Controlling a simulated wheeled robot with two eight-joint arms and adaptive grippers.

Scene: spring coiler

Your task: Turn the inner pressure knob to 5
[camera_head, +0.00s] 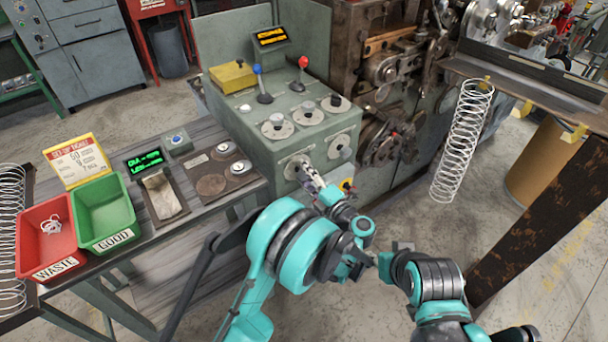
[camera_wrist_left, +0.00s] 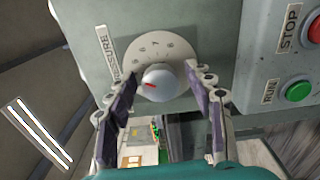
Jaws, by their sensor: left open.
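The pressure knob is a round pale knob (camera_wrist_left: 160,83) with a red mark on its left part, on a light dial plate on the machine's front face. A partly covered label reading "PRESSURE" (camera_wrist_left: 106,55) stands at its left. The dial figures are too small to read surely. My left gripper (camera_head: 304,167) is at the left dial on the machine front in the head view and partly covers it. In the left wrist view its fingers (camera_wrist_left: 160,88) are spread on both sides of the knob, with gaps showing.
A second front knob (camera_head: 340,147) sits right of my left gripper. Red STOP (camera_wrist_left: 314,33) and green RUN (camera_wrist_left: 298,91) buttons are right of the dial. Several knobs and two levers (camera_head: 303,62) are on the machine top. The bench with green bin (camera_head: 104,206) stands left.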

